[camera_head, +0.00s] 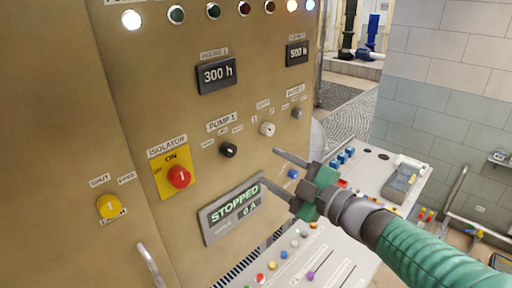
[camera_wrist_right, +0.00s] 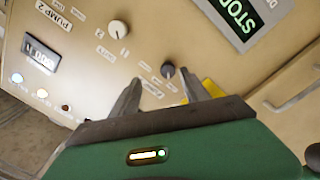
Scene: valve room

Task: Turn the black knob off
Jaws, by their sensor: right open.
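The black knob (camera_head: 229,149) sits on the tan panel under the PUMP 1 label, and it also shows in the right wrist view (camera_wrist_right: 168,71). My right gripper (camera_head: 268,166) is open and empty, to the right of the black knob in the head view. In the right wrist view its two fingers (camera_wrist_right: 164,80) point toward the panel, with the black knob appearing between and just beyond the tips. I see no contact with the knob. My left gripper is not in view.
The STOPPED display (camera_head: 233,208) is below. A sloped console (camera_head: 300,262) with several buttons juts out underneath.

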